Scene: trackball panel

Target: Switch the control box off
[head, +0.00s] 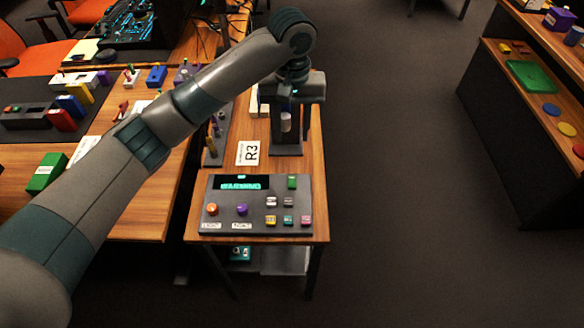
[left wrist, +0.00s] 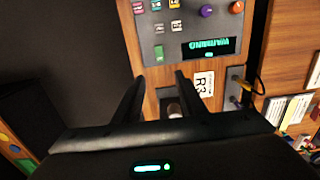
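The control box (head: 256,194) is a dark grey panel on the near end of a narrow wooden table. Its lit display (head: 240,185) reads "WARNING". It carries an orange ball (head: 212,209), a purple ball (head: 242,210), a green button (head: 292,182) and several small coloured buttons (head: 288,219). The left wrist view shows the box (left wrist: 188,24) upside down, with the green button (left wrist: 159,54) just past the fingertips. My left gripper (left wrist: 160,80) is open and empty, above the table behind the box; its fingers are hard to make out in the head view (head: 288,106). My right gripper is not in view.
An "R3" card (head: 248,153) lies behind the box. A dark stand with a pale cylinder (head: 286,122) is below my left gripper. A cluttered desk (head: 125,215) is at left, a shelf (head: 530,95) at right. The floor between is clear.

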